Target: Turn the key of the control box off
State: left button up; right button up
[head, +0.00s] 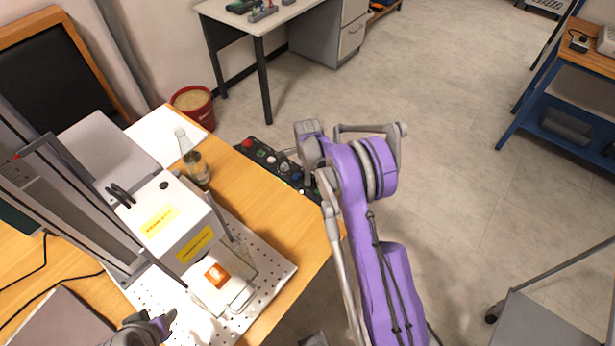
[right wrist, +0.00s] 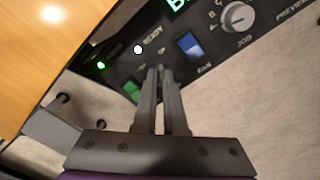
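The black control box (head: 262,152) lies along the right edge of the wooden table in the head view, partly behind my right arm. Its panel (right wrist: 203,25) fills the top of the right wrist view, with a lit green lamp, a white lamp, a green switch, a blue switch and a dial. My right gripper (right wrist: 160,70) has its fingers close together, a narrow gap between them, tips at the panel between the two switches. The key is hidden at the fingertips, and the fingers look closed on it. My left gripper (head: 165,322) shows partly at the bottom left; its fingers are unclear.
The white laser marker (head: 172,218) stands on a perforated plate (head: 262,290) left of my right arm. A glass bottle (head: 195,165) stands between the marker and the control box. A red bucket (head: 193,105) is behind the table.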

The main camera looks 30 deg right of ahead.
pick_arm(q)
jog(key=shift+f, duration=0.1)
pick_arm(e)
grip_shut()
jog(key=shift+f+n+b, duration=0.1)
jog(key=shift+n+b, duration=0.55)
jog(key=shift+n, duration=0.05)
jog(key=shift+n+b, duration=0.85)
jog(key=shift+n, duration=0.35)
jog(key=n+b, duration=0.2)
jog(key=n, duration=0.2)
pick_arm(q)
jog(key=f, duration=0.2)
jog(key=s+f+b, duration=0.1)
jog(key=f, duration=0.2)
jog(key=f+b, duration=0.1)
jog(key=f, duration=0.2)
jog(key=shift+s, duration=0.3)
pick_arm(e)
jog(key=n, duration=0.5)
pick_arm(q)
jog(key=shift+f+b, duration=0.6)
jog(key=shift+b, duration=0.15)
pick_arm(e)
jog(key=n, duration=0.4)
jog(key=shift+n, duration=0.4)
